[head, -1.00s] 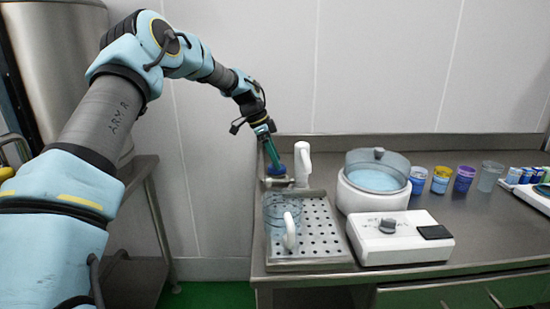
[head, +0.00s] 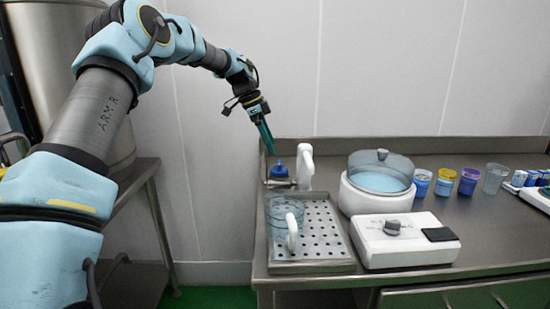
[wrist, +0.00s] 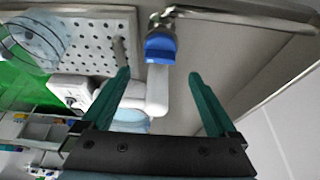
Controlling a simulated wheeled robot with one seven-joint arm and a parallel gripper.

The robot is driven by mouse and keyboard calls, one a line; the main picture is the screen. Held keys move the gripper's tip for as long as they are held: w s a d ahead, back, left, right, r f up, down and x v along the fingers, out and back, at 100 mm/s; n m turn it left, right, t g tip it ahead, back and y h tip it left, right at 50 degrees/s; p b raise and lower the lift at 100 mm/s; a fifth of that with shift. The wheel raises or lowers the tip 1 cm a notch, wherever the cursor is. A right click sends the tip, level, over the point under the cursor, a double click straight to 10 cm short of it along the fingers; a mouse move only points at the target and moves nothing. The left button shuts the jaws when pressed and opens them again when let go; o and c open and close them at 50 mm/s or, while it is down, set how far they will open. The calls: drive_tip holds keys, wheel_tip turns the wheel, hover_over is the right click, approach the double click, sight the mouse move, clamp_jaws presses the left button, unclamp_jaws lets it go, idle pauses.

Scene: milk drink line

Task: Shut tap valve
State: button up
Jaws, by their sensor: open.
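The tap valve has a blue knob (head: 279,170) on a metal fitting at the back left of the counter. The knob also shows in the wrist view (wrist: 160,50), beyond my fingertips. A white upright spout or handle (head: 305,168) stands just right of it. My gripper (head: 268,149) is open and empty, above and slightly left of the knob, apart from it. In the wrist view the two green fingers of my gripper (wrist: 159,73) are spread wide. A clear jug (head: 283,210) with a white handle stands on the perforated drip tray (head: 325,262) below the tap.
A white appliance with a knob (head: 405,240) and a lidded round bowl (head: 379,185) sit right of the tray. Several coloured cups (head: 468,182) stand farther right. The wall (head: 420,70) is close behind. The air above the tray is clear.

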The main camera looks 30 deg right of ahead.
drive_tip(key=shift+v, duration=2.15)
drive_tip(key=s+a+f+n+t+y, duration=0.1)
drive_tip(key=s+a+f+n, duration=0.2)
drive_tip(key=a, duration=0.6)
drive_tip(key=s+a+f+n+t+y, duration=0.1)
drive_tip(key=s+a+f+n, duration=0.1)
drive_tip(key=a+n, duration=0.55)
drive_tip(key=s+a+f+n+t+y, duration=0.1)
drive_tip(key=s+a+f+n, duration=0.15)
drive_tip(key=a, duration=0.75)
drive_tip(key=s+a+f+n, duration=0.4)
drive_tip(key=s+a+n, duration=0.5)
drive_tip(key=s+a, duration=0.5)
drive_tip(key=shift+a+t+y, duration=0.15)
drive_tip(key=shift+t+y, duration=0.15)
drive_tip(key=shift+y, duration=0.1)
